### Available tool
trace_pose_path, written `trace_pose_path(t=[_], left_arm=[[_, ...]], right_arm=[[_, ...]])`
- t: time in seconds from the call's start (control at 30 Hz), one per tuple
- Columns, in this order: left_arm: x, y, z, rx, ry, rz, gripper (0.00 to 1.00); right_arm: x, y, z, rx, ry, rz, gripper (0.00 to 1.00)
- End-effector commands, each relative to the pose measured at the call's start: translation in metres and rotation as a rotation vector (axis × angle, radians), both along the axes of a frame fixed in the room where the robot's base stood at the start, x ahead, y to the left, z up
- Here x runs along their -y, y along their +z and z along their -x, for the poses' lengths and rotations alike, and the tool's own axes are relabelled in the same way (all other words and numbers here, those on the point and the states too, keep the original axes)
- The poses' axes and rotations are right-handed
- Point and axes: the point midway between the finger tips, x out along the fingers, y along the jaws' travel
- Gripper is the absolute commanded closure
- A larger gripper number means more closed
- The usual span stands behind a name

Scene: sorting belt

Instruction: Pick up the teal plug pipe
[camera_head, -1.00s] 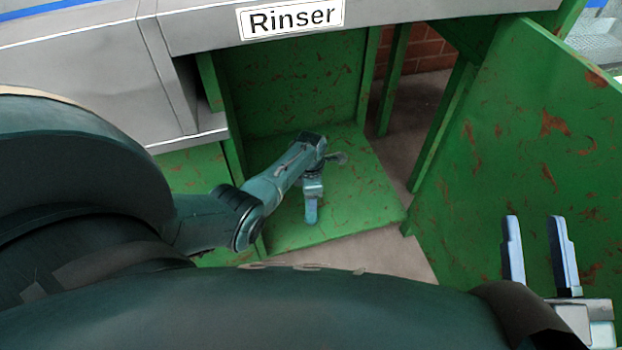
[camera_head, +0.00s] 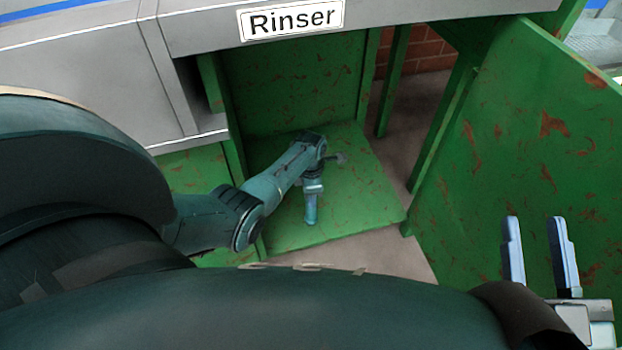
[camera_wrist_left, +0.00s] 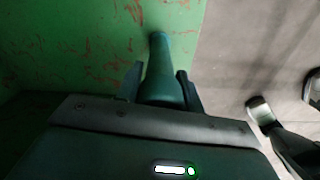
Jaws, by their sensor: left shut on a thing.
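The teal plug pipe (camera_wrist_left: 160,68) lies between the two fingers of my left gripper (camera_wrist_left: 161,84) in the left wrist view. The fingers are shut on it, and its narrow end points away from the gripper. In the head view my left gripper (camera_head: 312,188) is over the green shelf floor under the Rinser sign, and the pipe (camera_head: 311,208) shows below it. I cannot tell whether the pipe touches the floor. My right gripper (camera_head: 541,250) is at the lower right of the head view, its two fingers apart and nothing between them.
The green cabinet floor (camera_head: 370,195) has rusty scratches and is otherwise bare. Green side walls stand around it, and a large green panel (camera_head: 520,130) stands at the right. The grey counter with the Rinser sign (camera_head: 291,19) overhangs the opening. Concrete floor shows between.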

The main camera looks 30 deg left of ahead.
Motion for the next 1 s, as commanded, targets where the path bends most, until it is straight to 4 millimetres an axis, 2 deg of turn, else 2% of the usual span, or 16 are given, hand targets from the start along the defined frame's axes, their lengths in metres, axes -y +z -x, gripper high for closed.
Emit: trace_pose_path(t=[0.27,0.37,0.47,0.7,0.83,1.0], left_arm=[[0.000,0.004,-0.001,0.001,0.000,0.000,1.00],[0.000,0.017,-0.001,0.004,0.000,0.000,1.00],[0.000,0.036,-0.001,0.003,-0.001,0.000,1.00],[0.000,0.082,-0.001,0.002,-0.001,-0.001,1.00],[0.000,0.096,-0.001,0.001,0.000,0.000,1.00],[0.000,0.101,0.000,0.001,0.000,0.001,1.00]], right_arm=[[0.000,0.003,0.000,0.000,0.000,0.000,0.64],[0.000,0.008,0.000,-0.016,-0.002,0.004,0.64],[-0.001,-0.011,0.007,-0.128,-0.016,0.008,0.64],[0.005,-0.008,0.007,-0.117,-0.060,0.102,0.64],[0.007,-0.009,0.008,-0.115,-0.071,0.133,0.64],[0.008,-0.012,0.009,-0.114,-0.076,0.149,0.64]])
